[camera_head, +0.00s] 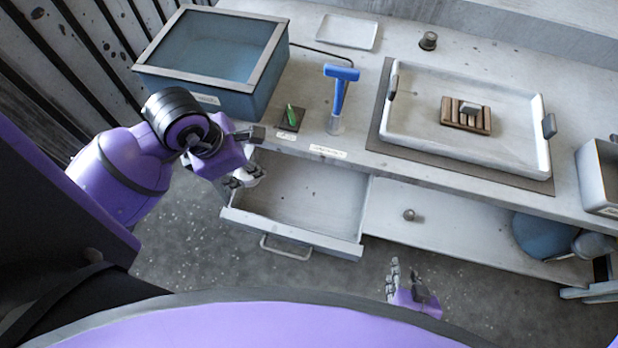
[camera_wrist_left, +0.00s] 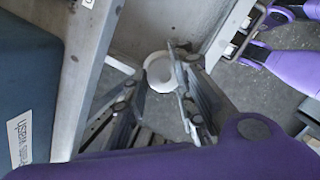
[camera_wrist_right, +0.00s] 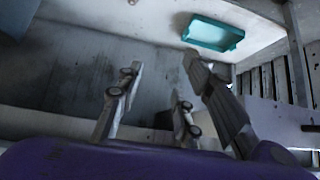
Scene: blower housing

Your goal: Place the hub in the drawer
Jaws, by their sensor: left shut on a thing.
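The hub is a small white round part, seen in the left wrist view (camera_wrist_left: 160,72) between the fingers and partly hidden by them in the head view (camera_head: 253,176). My left gripper (camera_head: 243,179) is shut on it, at the left side of the drawer near the table edge. The grey drawer (camera_head: 305,190) is pulled open below the table, and its visible inside is empty. The hub's exact height above the drawer is hard to tell. My right gripper (camera_head: 405,284) is open and empty, in front of the table and to the right of the drawer.
A blue bin (camera_head: 200,88) stands above the drawer's left side. A white tray (camera_head: 400,130) with a brown block (camera_head: 466,115) lies to the right. A small knob-like part (camera_head: 409,214) is on the lower shelf.

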